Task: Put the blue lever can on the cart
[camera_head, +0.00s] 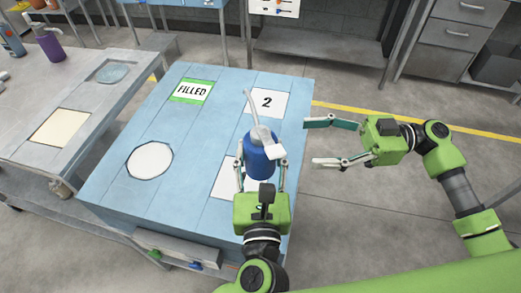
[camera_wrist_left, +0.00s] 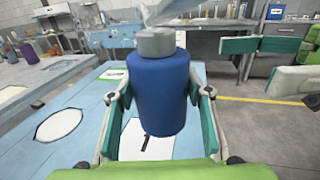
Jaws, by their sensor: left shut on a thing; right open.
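The blue lever can (camera_head: 260,162) has a grey top and a pale lever or spout pointing up. My left gripper (camera_head: 261,172) is shut on its body and holds it roughly upright over the near right part of the light blue worktop (camera_head: 196,130). In the left wrist view the can (camera_wrist_left: 160,92) stands between the two fingers (camera_wrist_left: 163,125), with a white card (camera_wrist_left: 132,140) below and behind it. I cannot tell whether its base touches the surface. My right gripper (camera_head: 326,143) is open and empty, right of the can, beyond the worktop's edge.
The worktop bears a green-edged "FILLED" card (camera_head: 191,91), a "2" card (camera_head: 267,102) and a white disc (camera_head: 150,160). A grey bench (camera_head: 85,95) at left holds a purple bottle (camera_head: 50,45). Grey drawers (camera_head: 455,40) stand at the back right. The floor at right is clear.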

